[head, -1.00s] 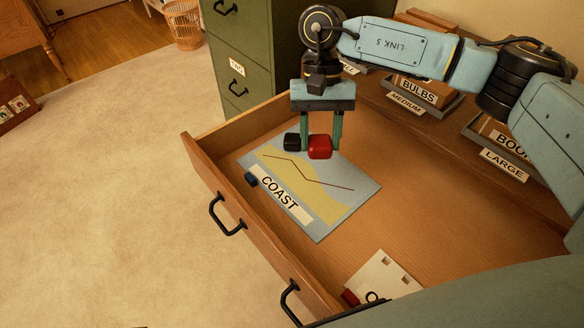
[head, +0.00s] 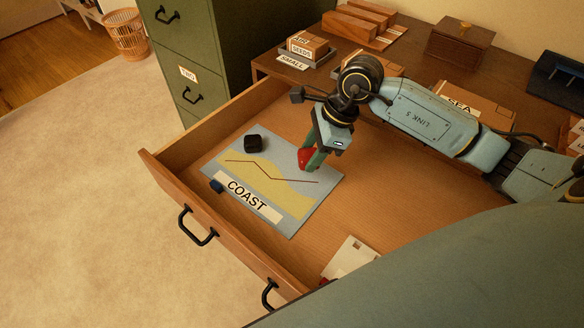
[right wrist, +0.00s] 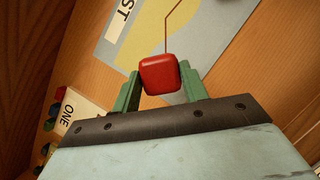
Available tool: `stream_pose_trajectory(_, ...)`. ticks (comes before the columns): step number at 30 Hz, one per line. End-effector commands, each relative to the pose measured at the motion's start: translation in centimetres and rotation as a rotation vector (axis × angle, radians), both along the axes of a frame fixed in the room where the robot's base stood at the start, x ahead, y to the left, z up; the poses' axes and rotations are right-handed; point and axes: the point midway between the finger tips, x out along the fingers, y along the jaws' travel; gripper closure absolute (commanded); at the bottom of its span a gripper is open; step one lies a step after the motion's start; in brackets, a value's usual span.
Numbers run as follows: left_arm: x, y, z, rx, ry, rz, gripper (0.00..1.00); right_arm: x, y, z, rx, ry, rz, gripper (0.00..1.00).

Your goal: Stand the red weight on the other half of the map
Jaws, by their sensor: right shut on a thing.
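The map (head: 290,218), labelled COAST, lies flat in the open drawer, with a dark line across its yellow and blue areas. My right gripper (head: 311,160) is shut on the red weight (head: 304,157) at the map's far right part. The weight looks tilted in the head view; I cannot tell whether it touches the map. In the right wrist view the red weight (right wrist: 160,74) sits between the green fingers, with the map (right wrist: 217,30) beyond. A black weight (head: 253,143) stands on the map's far left part. My left gripper is not in view.
A white card (head: 350,257) lies near the drawer's front right. The drawer walls (head: 215,215) surround the map. Bare drawer floor (head: 400,210) lies right of it. Labelled boxes stand on the desk behind.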

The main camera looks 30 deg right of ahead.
Motion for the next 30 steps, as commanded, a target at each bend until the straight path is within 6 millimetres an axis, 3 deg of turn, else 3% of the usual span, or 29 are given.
stream_pose_trajectory(3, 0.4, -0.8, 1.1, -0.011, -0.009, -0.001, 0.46, 0.0, 0.1, -2.2, 0.004, -0.001, 0.000, 0.94)
stream_pose_trajectory(8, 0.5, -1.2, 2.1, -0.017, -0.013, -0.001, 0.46, 0.1, 0.1, -3.5, 0.003, -0.001, 0.001, 0.94)
stream_pose_trajectory(15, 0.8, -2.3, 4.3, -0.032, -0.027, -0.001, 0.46, 0.1, 0.1, -6.7, 0.003, -0.001, 0.003, 0.94)
stream_pose_trajectory(30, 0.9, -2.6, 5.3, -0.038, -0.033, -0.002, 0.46, 0.1, 0.1, -7.4, 0.001, -0.002, 0.004, 0.94)
